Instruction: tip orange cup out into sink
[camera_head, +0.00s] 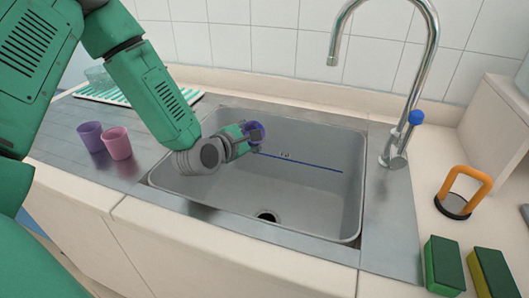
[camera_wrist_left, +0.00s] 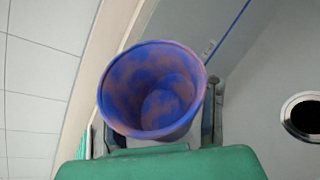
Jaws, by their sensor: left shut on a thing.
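My left gripper (camera_head: 245,138) is shut on a cup (camera_head: 258,129) and holds it over the left rear part of the grey sink (camera_head: 300,190). In the head view the cup looks blue and small, partly hidden by the gripper. In the left wrist view the cup (camera_wrist_left: 152,90) has its mouth towards the camera, with blotchy blue and dull orange-pink over its inside and rim. No liquid can be made out in it. The fingers of my left gripper (camera_wrist_left: 150,140) show at its sides. My right gripper is not in view.
A purple cup (camera_head: 90,137) and a pink cup (camera_head: 117,143) stand on the drainboard at left. The tap (camera_head: 397,140) rises at the sink's right rear. An orange-handled item (camera_head: 462,195) and sponges (camera_head: 444,266) lie right. The basin around the drain (camera_head: 266,216) is clear.

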